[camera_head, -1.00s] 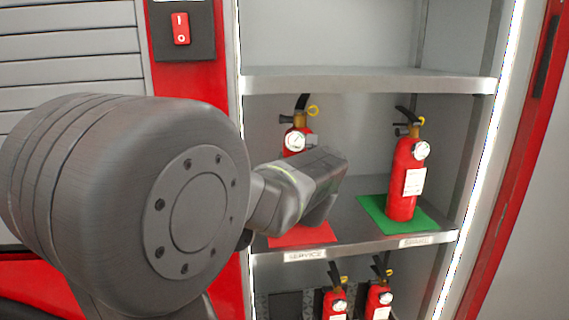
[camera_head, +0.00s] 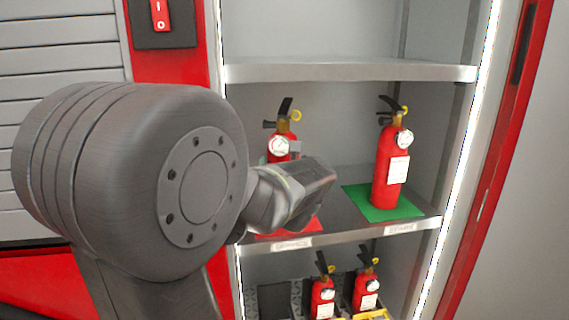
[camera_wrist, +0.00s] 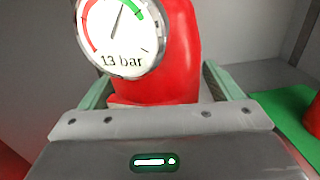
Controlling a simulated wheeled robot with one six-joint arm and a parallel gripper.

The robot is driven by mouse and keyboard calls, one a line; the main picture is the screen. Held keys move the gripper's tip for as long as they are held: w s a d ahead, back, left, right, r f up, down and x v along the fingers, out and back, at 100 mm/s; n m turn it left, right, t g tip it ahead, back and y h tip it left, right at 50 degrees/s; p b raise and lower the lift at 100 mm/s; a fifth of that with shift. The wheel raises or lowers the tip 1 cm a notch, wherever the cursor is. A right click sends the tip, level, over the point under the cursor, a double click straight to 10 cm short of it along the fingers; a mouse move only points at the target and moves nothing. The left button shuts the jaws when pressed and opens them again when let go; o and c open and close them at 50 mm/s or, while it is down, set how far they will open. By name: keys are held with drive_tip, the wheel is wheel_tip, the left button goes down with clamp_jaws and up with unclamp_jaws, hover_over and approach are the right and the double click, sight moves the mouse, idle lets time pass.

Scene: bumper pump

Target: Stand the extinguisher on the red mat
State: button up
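The held extinguisher (camera_head: 280,147) is red and looks upright, with a black handle and a yellow ring. My gripper (camera_head: 282,154) has one finger on each side of its body, above the red mat (camera_head: 300,226). In the wrist view the extinguisher (camera_wrist: 180,50) sits between the greenish fingers of my gripper (camera_wrist: 157,85), which look closed against its sides. Its gauge reads 13 bar. Its base is hidden behind my gripper, so I cannot tell whether it touches the mat.
Another extinguisher (camera_head: 386,170) stands on a green mat (camera_head: 352,196) to the right on the same shelf (camera_head: 345,232). An upper shelf (camera_head: 350,72) is above. Two more extinguishers (camera_head: 322,296) stand below. The cabinet's left post is close to my arm.

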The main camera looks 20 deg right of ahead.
drive_tip(key=shift+r, duration=0.1)
drive_tip(key=b+v, duration=0.1)
drive_tip(key=v, duration=1.1)
drive_tip(key=shift+r, duration=0.1)
idle(1.2)
